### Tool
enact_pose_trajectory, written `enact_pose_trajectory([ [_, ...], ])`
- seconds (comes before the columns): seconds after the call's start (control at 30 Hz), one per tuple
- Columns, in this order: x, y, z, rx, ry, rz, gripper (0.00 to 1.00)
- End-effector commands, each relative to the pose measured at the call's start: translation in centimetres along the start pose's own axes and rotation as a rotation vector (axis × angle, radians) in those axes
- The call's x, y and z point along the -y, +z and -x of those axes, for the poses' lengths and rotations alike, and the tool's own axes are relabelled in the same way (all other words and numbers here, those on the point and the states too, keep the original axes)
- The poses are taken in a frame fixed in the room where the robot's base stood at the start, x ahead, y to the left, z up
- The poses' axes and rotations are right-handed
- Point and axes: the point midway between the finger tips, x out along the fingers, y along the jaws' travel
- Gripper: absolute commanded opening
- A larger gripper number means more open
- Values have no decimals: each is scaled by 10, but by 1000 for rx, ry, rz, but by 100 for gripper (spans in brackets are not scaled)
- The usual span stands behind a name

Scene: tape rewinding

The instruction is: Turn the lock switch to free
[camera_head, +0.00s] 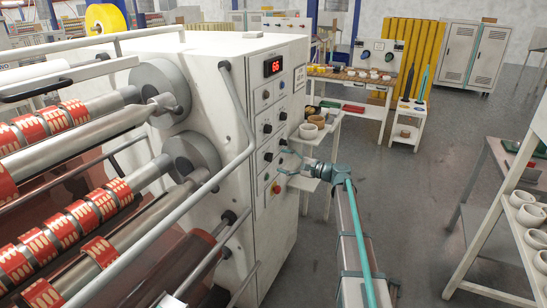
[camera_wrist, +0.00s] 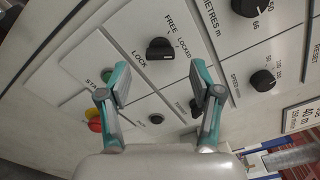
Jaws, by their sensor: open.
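The lock switch (camera_wrist: 160,49) is a black rotary knob on the white panel, beside the words LOCK, FREE and LOCKED. In the wrist view it sits beyond the fingertips, roughly between them. I cannot surely tell which word its pointer faces. My gripper (camera_wrist: 159,82) is open and empty, its two teal-edged fingers spread wide and apart from the knob. In the head view my gripper (camera_head: 286,160) is at the lower part of the machine's control panel (camera_head: 284,92), where the fingers hide part of the panel.
Other black knobs sit close by, such as the metres knob (camera_wrist: 249,6) and the speed knob (camera_wrist: 263,80). Green and red buttons (camera_wrist: 95,122) lie at the lower left. A metal rail (camera_head: 236,100) runs beside the panel. The floor (camera_head: 420,200) to the right is open.

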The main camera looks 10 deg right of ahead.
Motion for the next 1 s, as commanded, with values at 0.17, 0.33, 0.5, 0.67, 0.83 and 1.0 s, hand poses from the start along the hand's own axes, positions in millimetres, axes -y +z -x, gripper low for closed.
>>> enact_pose_trajectory([
  [0.17, 2, 0, -30, 1, 1, 1, 65],
  [0.33, 1, 0, -46, 0, 0, 1, 65],
  [0.5, 0, 0, -52, -1, 0, 1, 65],
  [0.67, 0, 0, -52, -1, 0, 1, 65],
  [0.83, 0, 0, -52, -1, 0, 1, 48],
  [1.0, 0, 0, -52, -1, 0, 1, 20],
])
